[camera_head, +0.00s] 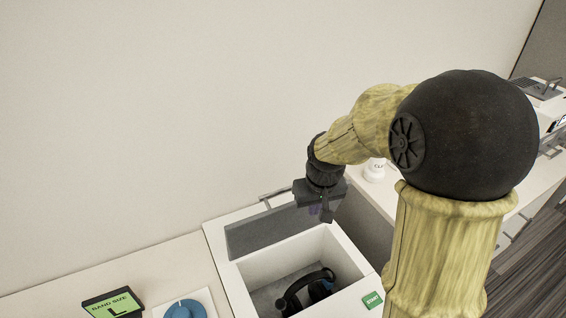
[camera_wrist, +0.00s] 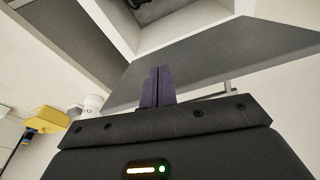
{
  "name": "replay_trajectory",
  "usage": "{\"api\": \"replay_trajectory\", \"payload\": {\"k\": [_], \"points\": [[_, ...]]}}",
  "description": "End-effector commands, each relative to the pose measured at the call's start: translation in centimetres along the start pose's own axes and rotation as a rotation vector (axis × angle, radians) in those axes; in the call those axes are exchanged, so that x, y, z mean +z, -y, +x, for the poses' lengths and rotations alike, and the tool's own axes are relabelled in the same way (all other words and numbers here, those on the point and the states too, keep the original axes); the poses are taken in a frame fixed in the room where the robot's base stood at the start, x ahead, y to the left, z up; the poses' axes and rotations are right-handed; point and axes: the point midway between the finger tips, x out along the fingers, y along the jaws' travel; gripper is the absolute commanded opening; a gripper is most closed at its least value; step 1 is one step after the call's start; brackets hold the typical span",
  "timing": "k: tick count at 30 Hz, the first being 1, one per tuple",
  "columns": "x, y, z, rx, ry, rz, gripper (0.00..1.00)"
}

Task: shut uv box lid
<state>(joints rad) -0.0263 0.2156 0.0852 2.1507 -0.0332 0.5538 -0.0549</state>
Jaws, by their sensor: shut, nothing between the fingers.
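The white UV box (camera_head: 234,288) stands open on the bench, with a black headset (camera_head: 308,290) inside. Its lid (camera_head: 262,230) is raised at the back, its dark grey inner face toward the box opening. The lid also shows in the wrist view (camera_wrist: 215,58), with a metal handle bar beyond its edge. My gripper (camera_head: 326,214) is at the lid's right end, above the back of the box. In the wrist view its purple fingers (camera_wrist: 157,86) are closed together and empty, overlapping the lid's grey face. I cannot tell whether they touch it.
A green START button (camera_head: 372,300) is on the box's front right. A band size sign (camera_head: 113,304) and a blue disc (camera_head: 185,309) lie to the left. A white round object (camera_head: 375,169) stands behind right. A yellow object (camera_wrist: 45,117) shows in the wrist view.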

Motion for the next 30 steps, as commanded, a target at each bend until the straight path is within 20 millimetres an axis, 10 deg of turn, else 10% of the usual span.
{"api": "replay_trajectory", "payload": {"k": [6, 12, 30], "points": [[-10.3, 2.8, -6.0, -0.036, 0.002, -0.127, 0.00], [-15.3, 4.5, -8.1, -0.060, 0.003, -0.191, 0.00], [-15.9, 4.8, -6.9, -0.063, 0.004, -0.201, 0.00]]}}
